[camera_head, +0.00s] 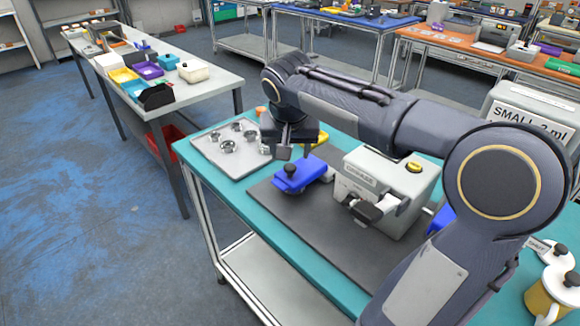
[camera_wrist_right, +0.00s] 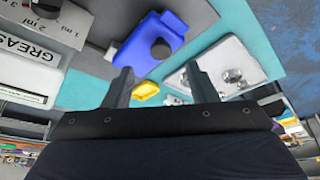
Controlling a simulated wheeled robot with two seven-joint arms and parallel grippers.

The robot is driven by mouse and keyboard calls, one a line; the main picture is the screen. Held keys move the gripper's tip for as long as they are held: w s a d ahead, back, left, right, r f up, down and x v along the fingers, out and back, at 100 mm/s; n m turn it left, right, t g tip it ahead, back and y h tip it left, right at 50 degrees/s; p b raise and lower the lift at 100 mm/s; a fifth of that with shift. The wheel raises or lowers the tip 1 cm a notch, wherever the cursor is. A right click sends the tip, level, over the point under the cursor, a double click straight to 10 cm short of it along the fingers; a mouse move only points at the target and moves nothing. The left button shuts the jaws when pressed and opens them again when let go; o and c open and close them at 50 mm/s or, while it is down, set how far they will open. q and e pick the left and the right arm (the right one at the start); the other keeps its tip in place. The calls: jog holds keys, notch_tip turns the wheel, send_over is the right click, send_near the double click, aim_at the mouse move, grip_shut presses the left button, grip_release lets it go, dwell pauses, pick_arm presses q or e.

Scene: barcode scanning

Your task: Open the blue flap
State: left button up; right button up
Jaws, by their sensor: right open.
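The blue flap (camera_head: 298,176) is a flat blue plate with a black knob on top. It sits on the dark mat beside the grey GREASE machine (camera_head: 385,190). In the right wrist view the blue flap (camera_wrist_right: 138,52) lies ahead of the fingers, and its knob shows just beyond and between the tips. My right gripper (camera_head: 286,150) is above the table by the far side of the flap; its two fingers (camera_wrist_right: 160,68) are apart with nothing between them. I cannot tell how far the tips are from the knob. My left gripper is not in view.
A pale tray (camera_head: 210,152) with several metal parts lies left of the flap. A yellow piece (camera_head: 316,139) is behind my gripper. My right arm crosses above the machine. A yellow mug (camera_head: 552,296) stands at the lower right. The mat's front is clear.

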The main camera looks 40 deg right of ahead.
aim_at(290, 167)
jog(key=x, duration=0.7)
jog(key=shift+w+d+f, duration=0.15)
jog(key=shift+w+d, duration=0.1)
jog(key=shift+w, duration=0.1)
jog(key=shift+c, duration=0.4)
grip_shut()
